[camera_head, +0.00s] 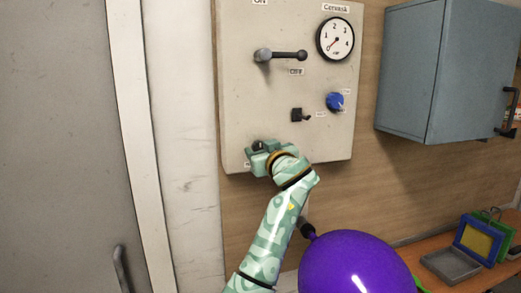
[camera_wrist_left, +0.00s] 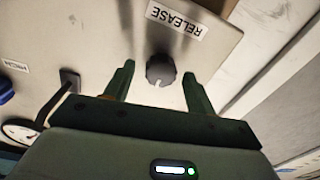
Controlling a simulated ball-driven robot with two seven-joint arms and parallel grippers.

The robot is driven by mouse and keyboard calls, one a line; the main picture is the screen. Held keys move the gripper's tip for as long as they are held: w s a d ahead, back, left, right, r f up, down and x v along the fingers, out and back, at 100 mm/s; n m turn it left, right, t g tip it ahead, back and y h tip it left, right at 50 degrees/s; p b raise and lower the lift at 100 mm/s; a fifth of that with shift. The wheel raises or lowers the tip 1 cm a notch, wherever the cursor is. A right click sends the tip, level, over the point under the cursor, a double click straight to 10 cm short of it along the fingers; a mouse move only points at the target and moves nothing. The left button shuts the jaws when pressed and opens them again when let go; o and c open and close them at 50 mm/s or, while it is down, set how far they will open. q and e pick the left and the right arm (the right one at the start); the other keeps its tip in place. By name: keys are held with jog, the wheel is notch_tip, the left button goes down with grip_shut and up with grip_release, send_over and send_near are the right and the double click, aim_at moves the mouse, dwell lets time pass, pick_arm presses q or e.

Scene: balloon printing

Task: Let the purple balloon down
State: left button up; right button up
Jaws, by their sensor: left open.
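The purple balloon (camera_head: 357,265) is round and full at the bottom of the head view, its neck at a dark nozzle (camera_head: 307,230). A dark round knob (camera_wrist_left: 160,70) sits beside an upside-down RELEASE label (camera_wrist_left: 177,20) in the left wrist view; in the head view it is partly hidden at the panel's lower left. My left gripper (camera_head: 262,155) is open at that knob. In the left wrist view the gripper's (camera_wrist_left: 158,72) fingers stand on either side of the knob, with gaps showing on both sides. My right gripper is not in view.
The pale panel (camera_head: 240,100) carries a lever (camera_head: 282,55), a gauge (camera_head: 335,39) with its needle toward the lower left, a blue knob (camera_head: 335,101) and a small black switch (camera_head: 298,115). A grey cabinet (camera_head: 420,70) hangs at right above an orange worktop (camera_head: 490,273) with trays.

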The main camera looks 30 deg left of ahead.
pick_arm(q)
jog(key=shift+a, duration=0.1)
jog(key=c, duration=1)
jog(key=shift+m, duration=0.4)
jog(key=shift+m+p, duration=0.45)
jog(key=shift+m, duration=0.65)
jog(key=m+p, duration=0.2)
jog(key=m, duration=0.3)
jog(key=shift+r, duration=0.1)
jog(key=m+p, duration=0.3)
jog(key=m, duration=0.3)
jog(key=shift+t+p, duration=0.35)
jog(key=shift+t, duration=0.05)
jog(key=m+p, duration=0.2)
jog(key=m, duration=0.1)
jog(key=shift+m, duration=0.3)
jog(key=shift+m+p, duration=0.4)
jog(key=shift+p, duration=0.05)
